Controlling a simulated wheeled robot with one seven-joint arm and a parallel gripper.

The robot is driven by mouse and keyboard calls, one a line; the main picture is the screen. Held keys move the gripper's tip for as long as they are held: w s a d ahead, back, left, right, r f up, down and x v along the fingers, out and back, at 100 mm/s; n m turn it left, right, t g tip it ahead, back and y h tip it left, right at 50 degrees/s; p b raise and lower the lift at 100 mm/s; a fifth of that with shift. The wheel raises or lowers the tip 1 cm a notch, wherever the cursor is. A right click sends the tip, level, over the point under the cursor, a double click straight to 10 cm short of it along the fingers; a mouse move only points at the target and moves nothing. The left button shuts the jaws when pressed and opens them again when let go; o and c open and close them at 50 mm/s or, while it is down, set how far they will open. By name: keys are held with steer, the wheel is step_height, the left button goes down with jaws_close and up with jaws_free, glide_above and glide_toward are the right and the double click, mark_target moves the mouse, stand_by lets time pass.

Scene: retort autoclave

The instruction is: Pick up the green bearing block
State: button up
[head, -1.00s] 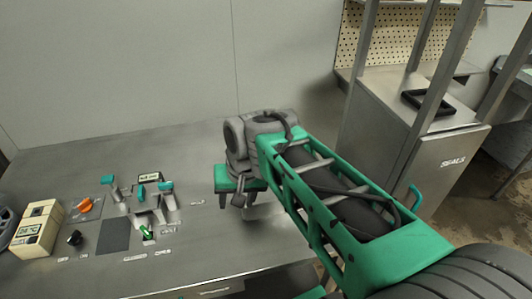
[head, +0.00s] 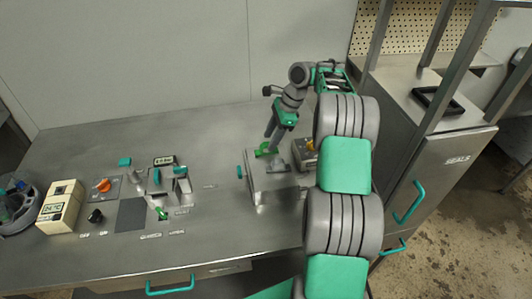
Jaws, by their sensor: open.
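The small bright green block (head: 263,150), which looks like the green bearing block, sits on top of a grey metal box (head: 262,188) on the bench. My gripper (head: 271,146) points down just above and beside the block, its two dark fingers open. The fingertips overlap the block's right side in the head view. I cannot tell whether they touch it or straddle it.
A yellow-topped grey item (head: 307,152) stands right of the box, partly behind my arm. A control panel with a green lever (head: 162,213), teal handles and an orange knob (head: 102,185) lies left. A SEALS cabinet (head: 440,165) stands right.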

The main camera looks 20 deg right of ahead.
mark_target(263, 151)
steer(key=x, duration=0.3)
steer(key=shift+f+b, duration=0.15)
steer(key=shift+b, duration=0.15)
jaws_close()
stand_by(0.3)
